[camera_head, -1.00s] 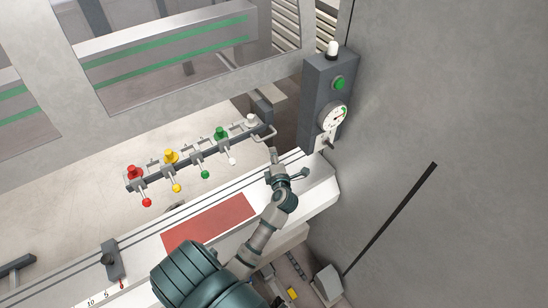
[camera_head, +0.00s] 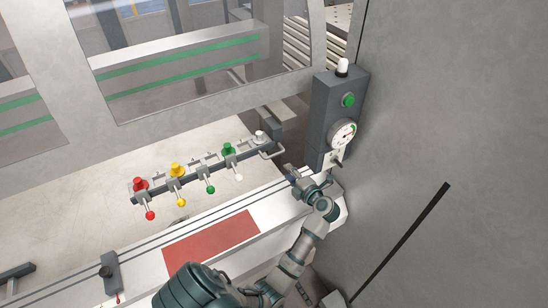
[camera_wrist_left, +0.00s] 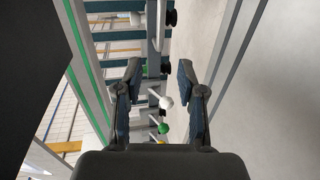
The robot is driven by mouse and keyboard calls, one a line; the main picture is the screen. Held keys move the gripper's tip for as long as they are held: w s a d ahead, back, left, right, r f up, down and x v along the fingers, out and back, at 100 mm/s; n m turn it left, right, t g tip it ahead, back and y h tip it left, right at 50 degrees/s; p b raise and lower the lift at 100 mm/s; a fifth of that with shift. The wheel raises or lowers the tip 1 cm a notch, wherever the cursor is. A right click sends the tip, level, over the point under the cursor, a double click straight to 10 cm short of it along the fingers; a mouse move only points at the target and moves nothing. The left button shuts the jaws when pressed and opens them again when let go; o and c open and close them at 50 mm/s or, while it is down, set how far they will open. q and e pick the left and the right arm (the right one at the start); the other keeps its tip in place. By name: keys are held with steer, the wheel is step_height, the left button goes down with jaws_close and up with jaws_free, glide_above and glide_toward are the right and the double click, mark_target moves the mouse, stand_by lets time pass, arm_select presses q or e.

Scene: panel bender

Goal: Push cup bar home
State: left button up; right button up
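The cup bar (camera_head: 196,175) is a dark rail set at a slant over the pale bed. It carries red (camera_head: 140,184), yellow (camera_head: 176,170), green (camera_head: 229,149) and white (camera_head: 261,135) cups, with ball-ended levers along its near side. A light loop handle (camera_head: 274,153) sticks out at its right end. My left gripper (camera_head: 291,172) is just right of and below this handle, seemingly apart from it. In the left wrist view its fingers (camera_wrist_left: 160,74) are spread with nothing between them; the rail and ball levers lie beyond. My right gripper is not in view.
A grey control post (camera_head: 325,118) with a green button and a dial gauge stands close right of my gripper. A red plate (camera_head: 212,238) lies on the white front ledge. A windowed frame (camera_head: 190,88) rises behind the bar. A grey wall bounds the right side.

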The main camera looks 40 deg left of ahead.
mark_target(272, 156)
arm_select(q)
steer(key=x, duration=1.3)
steer(key=shift+w+p, duration=0.1)
steer(key=shift+p, duration=0.2)
steer(key=shift+a+f, duration=0.15)
steer(key=shift+a, duration=0.05)
jaws_close()
steer(key=shift+a, duration=0.1)
